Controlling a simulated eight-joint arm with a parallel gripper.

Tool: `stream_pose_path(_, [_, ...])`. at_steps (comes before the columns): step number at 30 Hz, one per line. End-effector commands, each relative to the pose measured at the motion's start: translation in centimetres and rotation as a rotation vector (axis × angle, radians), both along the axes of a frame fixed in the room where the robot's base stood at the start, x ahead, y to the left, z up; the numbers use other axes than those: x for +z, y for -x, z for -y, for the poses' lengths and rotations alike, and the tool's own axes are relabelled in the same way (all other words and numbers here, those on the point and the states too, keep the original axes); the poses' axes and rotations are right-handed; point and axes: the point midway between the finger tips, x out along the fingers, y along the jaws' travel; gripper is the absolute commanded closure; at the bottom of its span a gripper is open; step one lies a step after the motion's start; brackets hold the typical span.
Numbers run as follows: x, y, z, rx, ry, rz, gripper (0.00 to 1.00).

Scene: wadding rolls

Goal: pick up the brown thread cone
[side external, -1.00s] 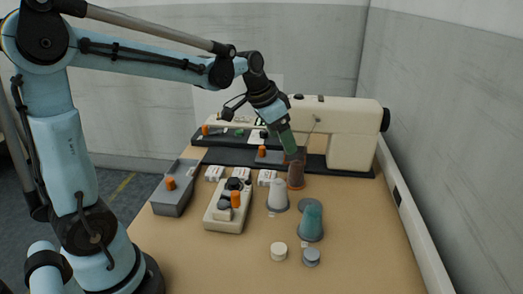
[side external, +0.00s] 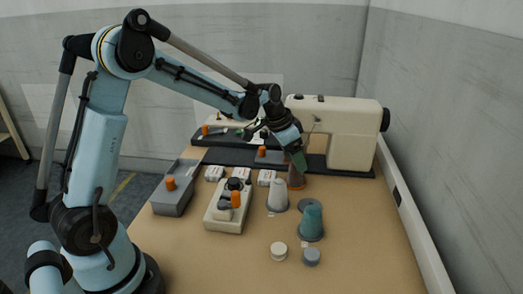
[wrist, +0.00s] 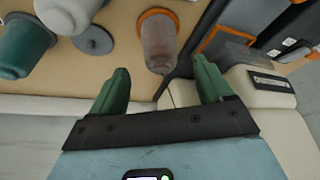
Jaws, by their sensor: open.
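The brown thread cone (side external: 296,178) stands upright on the table in front of the sewing machine, on an orange-brown base. My gripper (side external: 301,166) is at its upper part in the side view and hides some of it. In the wrist view the brown cone (wrist: 158,45) lies ahead of the two green fingers of my gripper (wrist: 160,85), about midway between their lines. The fingers are spread with nothing between them.
A white cone (side external: 278,196) and a teal cone (side external: 311,222) stand nearby. The cream sewing machine (side external: 352,135) is close behind. A cream box with controls (side external: 222,216) and a grey tray (side external: 172,198) are left.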

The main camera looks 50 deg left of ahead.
Motion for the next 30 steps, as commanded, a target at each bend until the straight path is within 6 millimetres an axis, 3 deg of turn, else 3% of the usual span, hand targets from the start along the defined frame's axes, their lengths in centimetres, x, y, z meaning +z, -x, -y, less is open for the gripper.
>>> stream_pose_path(10, [-3.7,-1.8,0.4,0.0,0.0,0.001,0.21])
stream_pose_path(20, [-4.2,-1.9,0.4,0.0,0.0,0.001,0.21])
stream_pose_path(30, [-4.2,-1.9,0.4,0.0,0.0,0.001,0.71])
